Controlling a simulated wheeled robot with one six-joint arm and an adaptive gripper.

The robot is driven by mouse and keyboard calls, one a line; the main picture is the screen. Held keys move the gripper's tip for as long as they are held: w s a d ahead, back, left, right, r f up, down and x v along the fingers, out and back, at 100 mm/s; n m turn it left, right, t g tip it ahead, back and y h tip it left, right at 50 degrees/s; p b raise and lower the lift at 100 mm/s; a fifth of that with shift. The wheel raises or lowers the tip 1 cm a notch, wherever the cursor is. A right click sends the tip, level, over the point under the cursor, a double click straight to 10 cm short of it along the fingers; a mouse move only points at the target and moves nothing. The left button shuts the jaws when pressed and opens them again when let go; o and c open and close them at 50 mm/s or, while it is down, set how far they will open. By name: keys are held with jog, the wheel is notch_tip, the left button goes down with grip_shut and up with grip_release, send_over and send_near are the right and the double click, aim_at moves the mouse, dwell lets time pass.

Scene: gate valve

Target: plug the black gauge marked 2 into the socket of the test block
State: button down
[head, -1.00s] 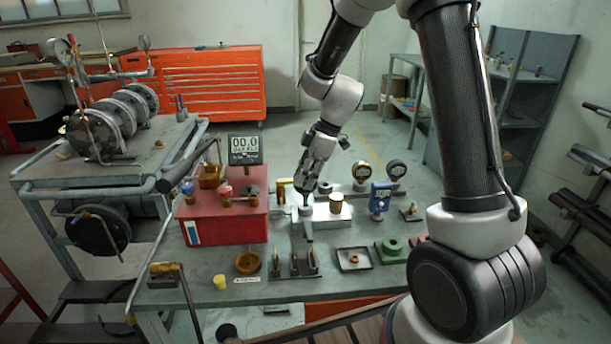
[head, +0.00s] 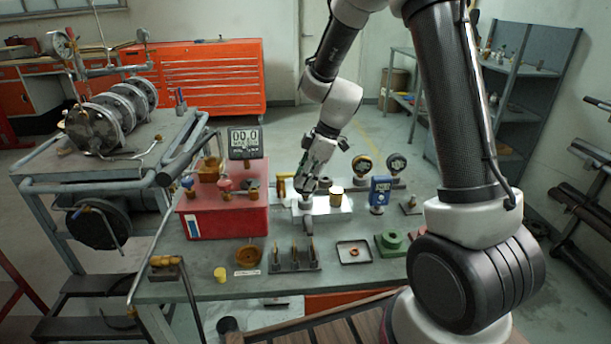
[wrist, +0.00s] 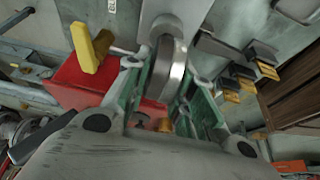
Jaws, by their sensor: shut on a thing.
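The black gauge (head: 396,163) stands upright on the back right of the bench, its dial towards me; I cannot read its mark. The silver test block (head: 338,205) lies mid-bench, with a cream-topped round part on it. My gripper (head: 306,198) is at the left part of this block, away from the gauge. In the wrist view, its green-edged fingers are shut on a round grey metal part (wrist: 168,70). A grey lever-like piece (head: 308,224) shows below the gripper in the head view. The socket itself I cannot make out behind the gripper.
A red box (head: 225,220) with valves and a display is left of my gripper.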

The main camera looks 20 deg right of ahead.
jog(key=shift+f, duration=0.45)
jog(key=c, duration=1.1)
grip_release()
jog(key=shift+r, duration=0.1)
jog(key=v, duration=1.1)
jog(key=shift+s+d+r, duration=0.1)
jog(key=shift+r, duration=0.3)
